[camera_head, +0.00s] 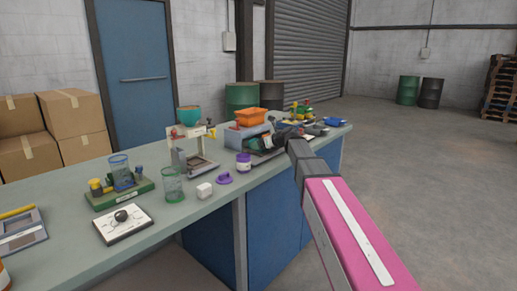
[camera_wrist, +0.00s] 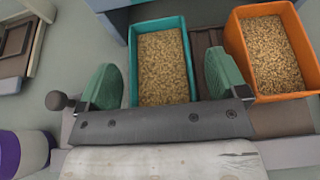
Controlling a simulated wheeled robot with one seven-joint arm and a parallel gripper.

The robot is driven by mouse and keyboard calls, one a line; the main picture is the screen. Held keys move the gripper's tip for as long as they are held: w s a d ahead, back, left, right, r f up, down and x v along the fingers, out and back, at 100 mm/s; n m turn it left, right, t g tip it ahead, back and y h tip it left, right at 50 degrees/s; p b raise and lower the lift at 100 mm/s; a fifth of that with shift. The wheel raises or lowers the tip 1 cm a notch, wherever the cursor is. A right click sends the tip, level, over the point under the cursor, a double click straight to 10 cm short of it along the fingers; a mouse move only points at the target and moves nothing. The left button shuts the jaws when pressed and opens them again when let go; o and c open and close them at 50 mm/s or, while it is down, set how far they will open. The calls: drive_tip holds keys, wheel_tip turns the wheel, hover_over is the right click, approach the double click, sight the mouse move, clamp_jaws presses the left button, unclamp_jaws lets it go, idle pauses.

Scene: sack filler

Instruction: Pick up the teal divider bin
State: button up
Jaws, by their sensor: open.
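The teal divider bin (camera_wrist: 162,27) is in the upper middle of the wrist view, filled with tan pellets. My gripper (camera_wrist: 163,78) is open, with one green finger left of the bin and the other to its right. Both fingers look apart from the bin's walls, and nothing is held. The bin's near end meets the dark palm edge in the picture. In the head view my gripper (camera_head: 270,140) is over the far part of the bench, and I cannot make out the teal bin there.
An orange bin (camera_wrist: 236,47) of pellets stands close right of the teal bin; it also shows in the head view (camera_head: 250,117). A scale-like stand with a teal bowl (camera_head: 189,115), a purple-lidded jar (camera_head: 243,163) and a white cube (camera_head: 204,190) are on the bench (camera_head: 150,238).

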drive_tip(key=shift+w+a+f, duration=0.25)
drive_tip(key=shift+w+a, duration=0.2)
drive_tip(key=c, duration=1)
drive_tip(key=shift+r, duration=0.15)
drive_tip(key=shift+r, duration=0.6)
wheel_tip(320, 180, up, 3)
drive_tip(key=shift+f, duration=0.2)
drive_tip(key=s+a+r, duration=0.3)
drive_tip(key=s+r, duration=0.4)
drive_tip(key=s, duration=0.4)
drive_tip(key=shift+s, duration=0.2)
